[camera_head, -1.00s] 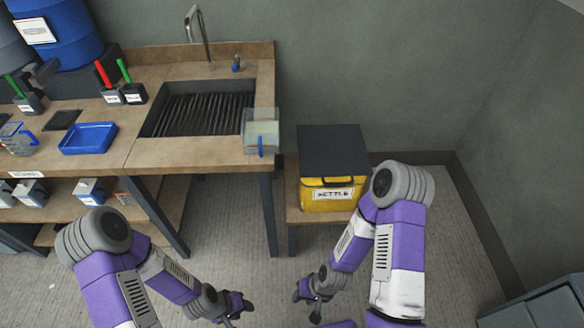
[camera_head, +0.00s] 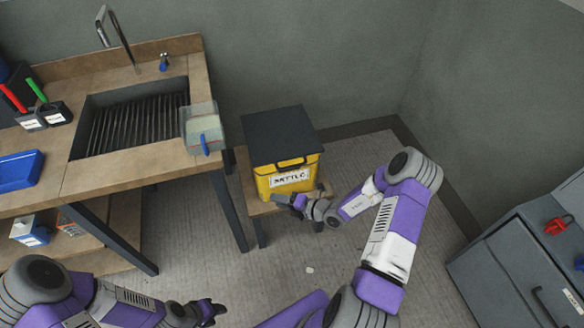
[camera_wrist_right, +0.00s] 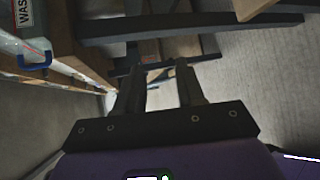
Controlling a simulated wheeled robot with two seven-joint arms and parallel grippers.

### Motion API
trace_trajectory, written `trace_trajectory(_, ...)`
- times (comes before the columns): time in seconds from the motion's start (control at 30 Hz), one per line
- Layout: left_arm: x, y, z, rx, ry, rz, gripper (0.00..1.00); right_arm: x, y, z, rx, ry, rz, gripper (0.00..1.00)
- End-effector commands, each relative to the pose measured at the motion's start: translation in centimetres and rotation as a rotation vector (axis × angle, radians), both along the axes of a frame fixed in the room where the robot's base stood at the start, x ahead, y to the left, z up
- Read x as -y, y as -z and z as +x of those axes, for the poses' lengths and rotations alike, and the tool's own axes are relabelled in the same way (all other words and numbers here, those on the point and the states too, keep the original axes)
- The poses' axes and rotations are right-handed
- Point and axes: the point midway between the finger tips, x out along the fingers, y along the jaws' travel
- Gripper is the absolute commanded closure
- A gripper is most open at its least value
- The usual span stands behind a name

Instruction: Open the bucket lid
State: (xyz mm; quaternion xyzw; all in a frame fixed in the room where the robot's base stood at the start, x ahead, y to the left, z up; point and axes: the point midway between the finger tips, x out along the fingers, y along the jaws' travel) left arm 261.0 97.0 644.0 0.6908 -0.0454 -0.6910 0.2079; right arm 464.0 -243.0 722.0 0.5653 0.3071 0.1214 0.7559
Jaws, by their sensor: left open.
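The yellow bucket (camera_head: 268,187) has a flat dark lid (camera_head: 282,135), which is closed, and a dark handle at its front edge. It stands on a low wooden stand (camera_head: 252,208) beside the sink bench. My right gripper (camera_head: 284,203) is in front of the bucket, low by its label; I cannot tell whether they touch. In the right wrist view its two fingers (camera_wrist_right: 158,75) are apart with nothing between them. My left gripper (camera_head: 217,311) is open and empty at the bottom of the head view, away from the bucket.
The wooden bench (camera_head: 135,180) with a sink (camera_head: 125,125) is to the left. A clear container (camera_head: 203,122) with a blue clip sits at its right end. A grey cabinet (camera_head: 520,270) stands at the right.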

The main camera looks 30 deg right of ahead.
Motion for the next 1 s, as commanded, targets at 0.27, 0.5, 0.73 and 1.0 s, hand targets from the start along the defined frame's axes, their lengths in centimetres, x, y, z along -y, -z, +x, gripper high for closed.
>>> trace_trajectory(0.27,0.0,0.3,0.0,0.0,0.0,0.0,0.57,10.9,-2.0,3.0,0.032,0.468,0.272,0.62)
trace_trajectory(0.5,0.0,1.2,0.0,0.0,0.0,0.0,0.57,11.2,-1.6,5.7,0.04,0.498,0.294,0.62)
trace_trajectory(0.73,0.0,2.3,0.0,0.0,0.0,0.0,0.57,10.6,-0.8,9.0,0.038,0.497,0.29,0.62)
trace_trajectory(1.0,0.0,2.5,0.0,0.0,0.0,0.0,0.57,10.4,-0.7,10.4,0.036,0.497,0.291,0.62)
